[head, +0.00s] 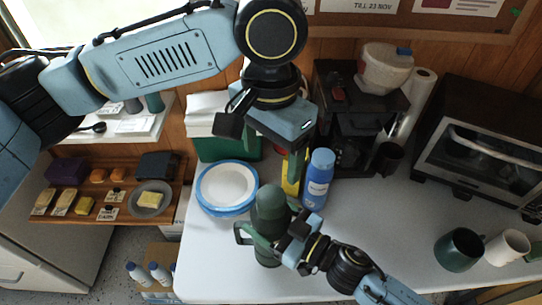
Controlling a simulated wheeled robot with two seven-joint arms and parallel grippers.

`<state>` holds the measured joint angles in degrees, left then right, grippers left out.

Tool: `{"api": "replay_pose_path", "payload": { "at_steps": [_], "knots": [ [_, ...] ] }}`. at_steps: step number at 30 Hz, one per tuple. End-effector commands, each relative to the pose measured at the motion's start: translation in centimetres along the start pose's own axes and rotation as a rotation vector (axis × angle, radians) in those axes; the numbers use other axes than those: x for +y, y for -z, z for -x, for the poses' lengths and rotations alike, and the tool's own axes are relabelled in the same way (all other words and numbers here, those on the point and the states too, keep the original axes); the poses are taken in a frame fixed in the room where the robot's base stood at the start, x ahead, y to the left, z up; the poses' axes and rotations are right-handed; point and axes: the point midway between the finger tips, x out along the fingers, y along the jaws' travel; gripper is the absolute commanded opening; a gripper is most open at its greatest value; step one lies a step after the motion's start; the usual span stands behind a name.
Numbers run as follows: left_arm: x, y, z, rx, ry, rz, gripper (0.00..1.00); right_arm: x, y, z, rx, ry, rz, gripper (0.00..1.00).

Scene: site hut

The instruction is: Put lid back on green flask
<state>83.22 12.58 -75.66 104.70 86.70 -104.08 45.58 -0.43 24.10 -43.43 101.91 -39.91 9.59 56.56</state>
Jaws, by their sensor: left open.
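The green flask (270,215) stands upright on the white table, its handle to the left. Its top shows as a rounded dark green piece; I cannot tell whether this is the lid or the bare neck. No separate lid is clear to see. My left gripper (264,142) is open, pointing down above and behind the flask, apart from it. My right gripper (287,242) is at the flask's right side, close against its body; its fingertips are partly hidden, so its grip is unclear.
A blue bottle (318,180) stands just right of the flask, near a yellow item (291,187). Blue-rimmed plates (227,187) lie to the left. A coffee maker (355,115) and toaster oven (480,150) stand behind. A dark mug (458,249) and white mug (508,247) are at right.

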Motion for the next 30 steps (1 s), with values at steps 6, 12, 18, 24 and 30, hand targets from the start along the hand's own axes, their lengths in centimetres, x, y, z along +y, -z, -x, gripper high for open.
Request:
{"api": "replay_pose_path", "payload": {
  "at_steps": [6,12,18,24,30],
  "knots": [
    [0.0,0.0,0.0,0.000,0.000,0.000,0.74,0.0,0.0,0.0,-0.001,0.000,-0.001,0.82],
    [0.0,0.0,-0.1,0.000,0.000,0.000,0.74,0.0,0.0,0.0,-0.001,0.000,-0.001,0.98],
    [0.0,0.0,-0.1,0.000,-0.001,0.000,0.74,0.0,0.0,0.1,-0.001,0.000,-0.001,0.98],
    [0.0,0.0,-0.1,0.000,-0.001,0.000,0.74,0.0,-0.2,2.1,-0.004,-0.001,-0.002,0.98],
    [0.0,0.0,-0.3,0.000,0.000,0.000,0.74,-0.1,-0.2,6.7,-0.006,0.000,-0.003,0.98]
  ]
}}
